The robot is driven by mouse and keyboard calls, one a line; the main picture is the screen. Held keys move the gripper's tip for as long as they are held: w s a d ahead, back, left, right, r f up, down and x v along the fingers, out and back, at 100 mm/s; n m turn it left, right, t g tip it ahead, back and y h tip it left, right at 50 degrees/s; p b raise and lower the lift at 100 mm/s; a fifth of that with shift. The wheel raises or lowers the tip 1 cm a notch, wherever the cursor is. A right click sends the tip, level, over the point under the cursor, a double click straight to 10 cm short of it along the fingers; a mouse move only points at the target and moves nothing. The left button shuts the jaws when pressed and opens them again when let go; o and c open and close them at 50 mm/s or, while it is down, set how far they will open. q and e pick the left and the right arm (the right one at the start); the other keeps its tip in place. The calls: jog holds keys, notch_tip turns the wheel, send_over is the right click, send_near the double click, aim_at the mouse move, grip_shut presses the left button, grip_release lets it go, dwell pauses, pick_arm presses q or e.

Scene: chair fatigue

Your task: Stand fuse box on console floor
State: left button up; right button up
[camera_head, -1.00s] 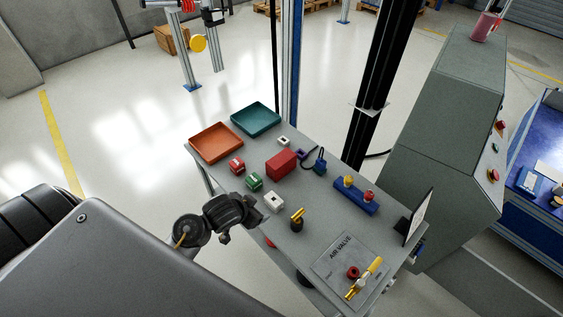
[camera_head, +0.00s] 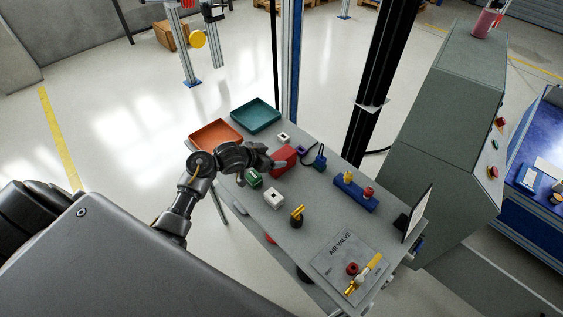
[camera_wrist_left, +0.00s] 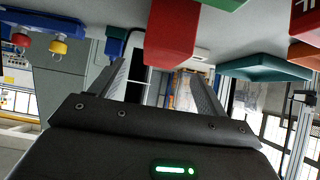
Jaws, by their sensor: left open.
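A red box (camera_head: 286,155), which I take for the fuse box, sits on the grey table (camera_head: 310,224). My left gripper (camera_head: 273,165) is open beside its left side in the head view, and my arm hides part of it. In the left wrist view the red box (camera_wrist_left: 172,32) appears at the top, beyond the two spread fingers of my left gripper (camera_wrist_left: 158,92). Nothing shows between the fingers. I cannot tell whether a finger touches the box. No part is clearly recognisable as the console floor. My right gripper is not in view.
Close by are a green block (camera_head: 253,178), a white block (camera_head: 274,198) and a blue connector (camera_head: 319,161). Orange (camera_head: 207,131) and teal (camera_head: 256,114) trays stand at the back. A blue button strip (camera_head: 353,197) and an air valve plate (camera_head: 338,268) lie to the right and front.

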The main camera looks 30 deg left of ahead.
aim_at(281, 155)
pick_arm(q)
jog(key=shift+p+x, duration=0.45)
jog(key=shift+x, duration=2.75)
jog(key=shift+a, duration=0.1)
jog(key=c, duration=1.3)
jog(key=shift+o, duration=0.2)
jog(key=shift+r, duration=0.1)
